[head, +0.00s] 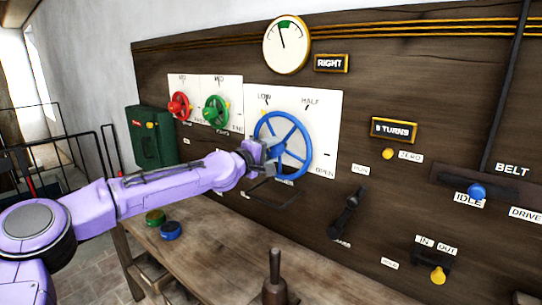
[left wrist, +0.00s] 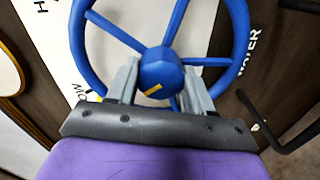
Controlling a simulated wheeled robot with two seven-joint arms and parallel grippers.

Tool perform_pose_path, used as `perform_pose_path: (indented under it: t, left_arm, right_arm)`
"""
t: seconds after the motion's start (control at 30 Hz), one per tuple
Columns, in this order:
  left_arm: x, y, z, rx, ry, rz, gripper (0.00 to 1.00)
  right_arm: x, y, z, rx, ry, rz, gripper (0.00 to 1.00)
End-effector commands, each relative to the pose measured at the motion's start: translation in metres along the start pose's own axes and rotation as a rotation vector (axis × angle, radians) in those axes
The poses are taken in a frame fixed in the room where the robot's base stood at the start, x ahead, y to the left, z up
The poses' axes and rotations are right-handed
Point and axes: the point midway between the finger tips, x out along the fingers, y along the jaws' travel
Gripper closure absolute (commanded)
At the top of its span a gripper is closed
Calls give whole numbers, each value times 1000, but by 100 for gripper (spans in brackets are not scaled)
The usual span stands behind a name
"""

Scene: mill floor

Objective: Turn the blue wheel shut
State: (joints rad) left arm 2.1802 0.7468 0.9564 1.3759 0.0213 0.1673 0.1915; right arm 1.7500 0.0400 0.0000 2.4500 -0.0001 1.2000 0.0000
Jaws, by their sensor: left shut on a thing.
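The blue wheel (head: 306,142) is mounted on a white plate (head: 325,118) on the wooden panel. My left gripper (head: 270,157) is at the wheel's middle. In the left wrist view its fingers (left wrist: 160,88) stand on both sides of the blue hub (left wrist: 160,66), shut on it. The hub bears a yellow mark (left wrist: 153,91), and the spokes run out around the fingers. My right gripper is not in view.
A red wheel (head: 178,105) and a green wheel (head: 215,111) sit left of the blue one. A gauge (head: 286,45) hangs above. A black lever (head: 347,212) stands out at lower right. A wooden bench (head: 215,240) runs below, with a dark upright handle (head: 275,275).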

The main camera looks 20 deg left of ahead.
Motion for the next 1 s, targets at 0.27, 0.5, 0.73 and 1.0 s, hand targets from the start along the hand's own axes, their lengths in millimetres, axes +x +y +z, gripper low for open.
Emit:
perform_pose_path:
  t: [0.27, 0.5, 0.73, 1.0]
  left_arm:
    - [0, -1, -1, -261, -3, 2, 80]
    - [0, -1, -1, -489, -5, 1, 80]
    - [0, 0, -1, -689, -9, 1, 80]
    - [0, -1, -1, -861, -12, -1, 80]
  right_arm:
    - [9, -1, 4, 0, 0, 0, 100]
    - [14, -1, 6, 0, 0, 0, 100]
    - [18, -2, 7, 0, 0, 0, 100]
    - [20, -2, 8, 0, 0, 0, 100]
